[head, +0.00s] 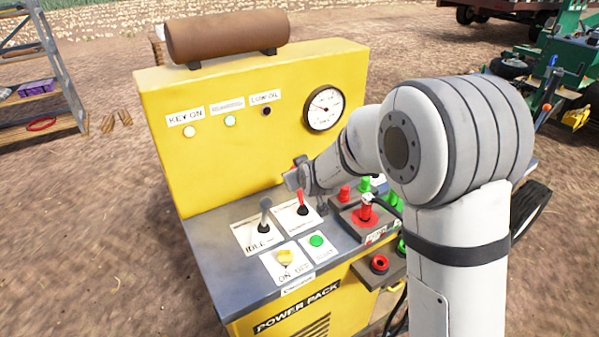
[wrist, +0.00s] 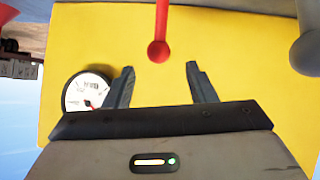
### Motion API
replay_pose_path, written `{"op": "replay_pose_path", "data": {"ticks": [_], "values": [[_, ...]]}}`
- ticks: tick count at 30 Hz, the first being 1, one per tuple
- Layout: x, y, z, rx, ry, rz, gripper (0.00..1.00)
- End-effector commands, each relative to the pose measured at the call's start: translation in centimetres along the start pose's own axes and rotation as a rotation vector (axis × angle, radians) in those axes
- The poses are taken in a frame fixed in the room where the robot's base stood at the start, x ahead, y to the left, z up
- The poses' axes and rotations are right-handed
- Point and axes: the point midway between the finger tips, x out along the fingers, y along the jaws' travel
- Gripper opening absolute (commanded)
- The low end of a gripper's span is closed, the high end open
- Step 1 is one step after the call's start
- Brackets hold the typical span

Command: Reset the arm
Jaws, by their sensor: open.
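My arm reaches from the right over the yellow power pack (head: 230,120). My gripper (head: 292,180) hangs just above the control shelf, close to the lever with a red handle (head: 302,204). In the wrist view the two fingers of my gripper (wrist: 161,80) stand apart with nothing between them. The red lever (wrist: 159,48) shows there just beyond the fingertips, its round end in line with the gap. I cannot tell its exact distance from the fingers.
A dark-handled lever (head: 265,216), a yellow key knob (head: 285,257) and a green button (head: 316,240) share the shelf. Red and green connectors (head: 366,205) stand right of it. A round gauge (head: 324,108) is on the panel. A shelf rack (head: 45,80) stands left on open dirt.

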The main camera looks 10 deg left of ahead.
Motion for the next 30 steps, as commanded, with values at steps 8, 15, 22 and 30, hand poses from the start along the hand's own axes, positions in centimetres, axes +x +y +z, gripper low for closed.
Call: {"op": "replay_pose_path", "data": {"ticks": [8,15,22,30], "values": [[-2.1,1.6,0.4,0.032,-0.04,0.006,0.51],[-12.1,6.6,4.5,0.181,-0.246,0.033,0.51],[-23.6,8.5,10.9,0.359,-0.475,0.075,0.51],[-34.4,7.1,17.8,0.548,-0.7,0.129,0.51]]}}
